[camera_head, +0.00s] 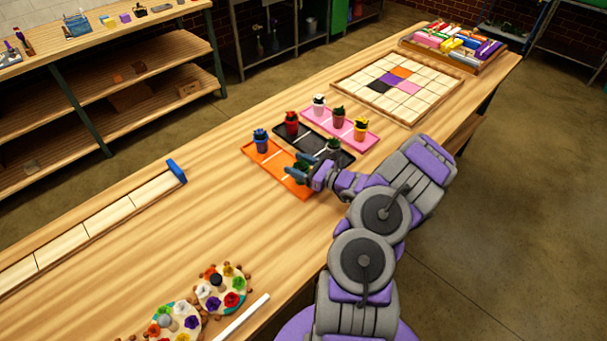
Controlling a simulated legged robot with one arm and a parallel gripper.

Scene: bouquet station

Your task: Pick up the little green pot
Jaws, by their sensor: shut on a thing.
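The little green pot (302,167) is small and partly hidden by my gripper. It is at the near right end of the orange tray (258,155). My gripper (298,173) reaches in from the right and is shut on the green pot, its grey-blue fingers at the pot's sides. I cannot tell whether the pot touches the tray or is lifted.
A blue pot (262,140) stands on the orange tray. A pink tray (367,144) holds several pots.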

